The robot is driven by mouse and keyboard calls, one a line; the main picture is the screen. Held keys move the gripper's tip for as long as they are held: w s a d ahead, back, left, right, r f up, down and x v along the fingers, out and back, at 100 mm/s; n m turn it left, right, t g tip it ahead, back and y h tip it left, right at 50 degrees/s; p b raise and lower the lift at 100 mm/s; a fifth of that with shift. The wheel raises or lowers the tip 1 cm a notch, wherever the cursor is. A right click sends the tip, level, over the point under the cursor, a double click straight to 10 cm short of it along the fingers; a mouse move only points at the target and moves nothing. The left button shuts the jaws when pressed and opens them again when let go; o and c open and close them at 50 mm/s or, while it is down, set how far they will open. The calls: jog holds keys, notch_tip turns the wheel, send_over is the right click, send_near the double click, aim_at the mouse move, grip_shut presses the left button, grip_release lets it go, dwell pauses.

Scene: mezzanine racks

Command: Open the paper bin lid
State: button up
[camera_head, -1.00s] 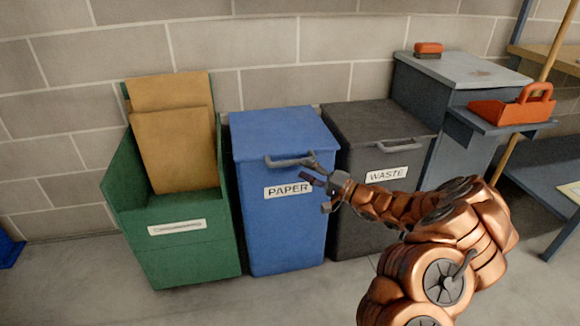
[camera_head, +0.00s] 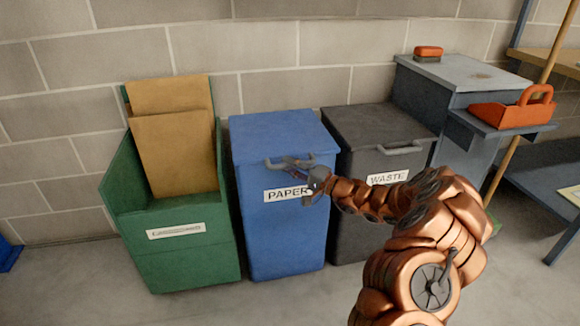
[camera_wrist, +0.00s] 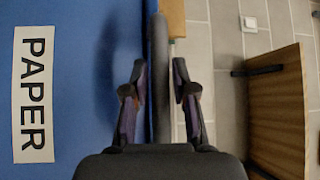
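The blue paper bin (camera_head: 290,235) stands by the wall with its blue lid (camera_head: 280,132) shut. A white PAPER label is on its front; it also shows in the wrist view (camera_wrist: 33,95). The lid's dark grey handle (camera_head: 275,165) runs along the front edge. In the wrist view the handle (camera_wrist: 161,80) lies between the two fingers of my gripper (camera_wrist: 159,95). The fingers are open, with a gap on each side of the bar. In the head view my gripper (camera_head: 300,170) is at the handle's right part and partly hides it.
A black waste bin (camera_head: 350,225) with a grey handle stands close on the right. A green bin (camera_head: 185,260) holding brown cardboard (camera_head: 175,150) stands on the left. A grey cabinet with an orange dustpan (camera_head: 515,112) is farther right. The floor in front is clear.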

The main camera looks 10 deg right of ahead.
grip_shut()
dwell(0.3)
